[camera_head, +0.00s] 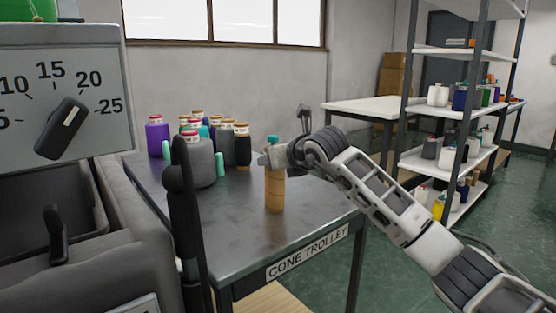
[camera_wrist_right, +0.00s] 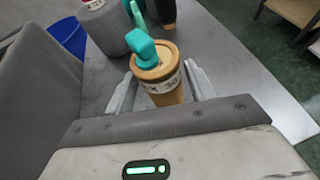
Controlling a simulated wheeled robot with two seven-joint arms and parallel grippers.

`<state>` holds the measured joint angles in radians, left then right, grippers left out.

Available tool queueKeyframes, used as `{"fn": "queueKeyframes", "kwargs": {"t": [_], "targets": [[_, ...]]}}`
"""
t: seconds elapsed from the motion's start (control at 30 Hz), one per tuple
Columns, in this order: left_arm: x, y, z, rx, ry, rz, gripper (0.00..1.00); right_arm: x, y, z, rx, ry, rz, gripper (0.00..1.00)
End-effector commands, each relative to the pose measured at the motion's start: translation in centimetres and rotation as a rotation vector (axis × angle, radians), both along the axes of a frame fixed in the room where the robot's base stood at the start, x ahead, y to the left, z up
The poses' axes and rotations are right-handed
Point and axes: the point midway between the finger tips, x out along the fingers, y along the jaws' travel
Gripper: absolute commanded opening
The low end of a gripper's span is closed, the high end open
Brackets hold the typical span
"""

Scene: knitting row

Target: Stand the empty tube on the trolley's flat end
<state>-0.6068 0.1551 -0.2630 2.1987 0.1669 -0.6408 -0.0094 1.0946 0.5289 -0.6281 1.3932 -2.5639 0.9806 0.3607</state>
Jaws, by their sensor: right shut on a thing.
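The tan tube (camera_head: 274,190) stands upright on the near, flat end of the cone trolley (camera_head: 318,222); its foot appears to meet the grey top. A teal piece (camera_head: 273,141) shows at its top. In the right wrist view the tube (camera_wrist_right: 165,92) has a printed band near its rim and the teal piece (camera_wrist_right: 143,48) leans over its mouth. My right gripper (camera_head: 268,158) is shut on the tube's upper part, with one finger on each side in the right wrist view (camera_wrist_right: 160,84). My left gripper is not in view.
Several yarn cones, including a large grey cone (camera_head: 200,165) and a purple cone (camera_head: 157,136), stand farther back on the trolley. A small teal piece (camera_head: 220,165) is beside the grey cone. The trolley top right of the tube is clear. Machine parts flank the left side.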

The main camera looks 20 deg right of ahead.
Motion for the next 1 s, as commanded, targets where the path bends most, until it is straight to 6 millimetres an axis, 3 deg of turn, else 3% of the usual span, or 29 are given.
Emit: {"fn": "queueKeyframes", "kwargs": {"t": [0.27, 0.3, 0.37, 0.73, 1.0], "targets": [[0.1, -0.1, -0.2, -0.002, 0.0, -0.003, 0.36, 0.0, 0.0, -0.1, 0.0, -0.001, 0.0, 0.22], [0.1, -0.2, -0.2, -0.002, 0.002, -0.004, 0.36, 0.0, 0.0, -0.1, 0.0, -0.001, 0.0, 0.6], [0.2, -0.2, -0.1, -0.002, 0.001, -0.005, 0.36, 0.0, 0.0, -0.1, 0.0, -0.001, 0.0, 0.77], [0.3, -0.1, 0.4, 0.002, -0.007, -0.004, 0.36, -0.1, 0.0, 0.4, 0.0, -0.001, 0.0, 0.77], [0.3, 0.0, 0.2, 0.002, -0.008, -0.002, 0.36, -4.3, -0.7, 2.0, -0.003, -0.004, 0.0, 0.77]]}}
